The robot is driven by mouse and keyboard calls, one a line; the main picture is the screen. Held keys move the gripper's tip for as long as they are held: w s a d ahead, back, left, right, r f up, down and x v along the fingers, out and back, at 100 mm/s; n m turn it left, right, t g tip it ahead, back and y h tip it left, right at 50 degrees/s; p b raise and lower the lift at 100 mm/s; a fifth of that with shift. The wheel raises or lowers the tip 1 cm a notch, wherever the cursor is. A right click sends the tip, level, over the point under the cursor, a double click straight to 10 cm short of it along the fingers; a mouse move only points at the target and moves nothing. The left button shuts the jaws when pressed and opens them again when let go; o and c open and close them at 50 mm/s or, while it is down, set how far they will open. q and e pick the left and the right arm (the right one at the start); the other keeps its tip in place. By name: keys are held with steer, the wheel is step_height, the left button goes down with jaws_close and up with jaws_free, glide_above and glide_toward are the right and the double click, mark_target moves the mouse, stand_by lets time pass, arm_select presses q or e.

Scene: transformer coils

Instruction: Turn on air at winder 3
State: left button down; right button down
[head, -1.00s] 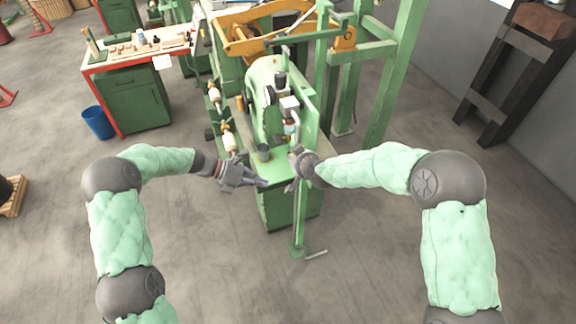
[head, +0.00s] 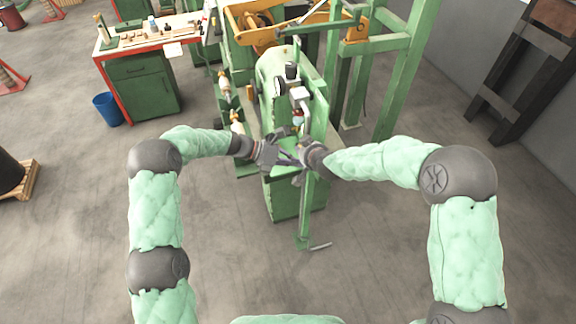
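The green winder (head: 271,82) stands ahead in the head view; no number on it is readable. On its front post are a grey-and-white fitting (head: 299,94) and a small clear bowl (head: 298,117), which look like an air unit. I cannot make out a valve handle or its position. My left gripper (head: 289,152) is over the winder's front table, its dark fingers apart and apparently empty. My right gripper (head: 299,168) is at the post just below the fitting, close beside the left one. Its fingers are mostly hidden, and contact with the post cannot be told.
A red-edged workbench (head: 150,40) with small items is at the upper left, with a blue bin (head: 107,109) beside it. A green upright frame (head: 402,75) stands right of the winder. A foot lever (head: 320,246) sticks out low in front.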

arm_select(q)
steer(key=shift+w+r, duration=0.6)
steer(key=shift+r, duration=0.2)
arm_select(e)
steer(key=shift+w+r, duration=0.15)
steer(key=shift+r, duration=0.05)
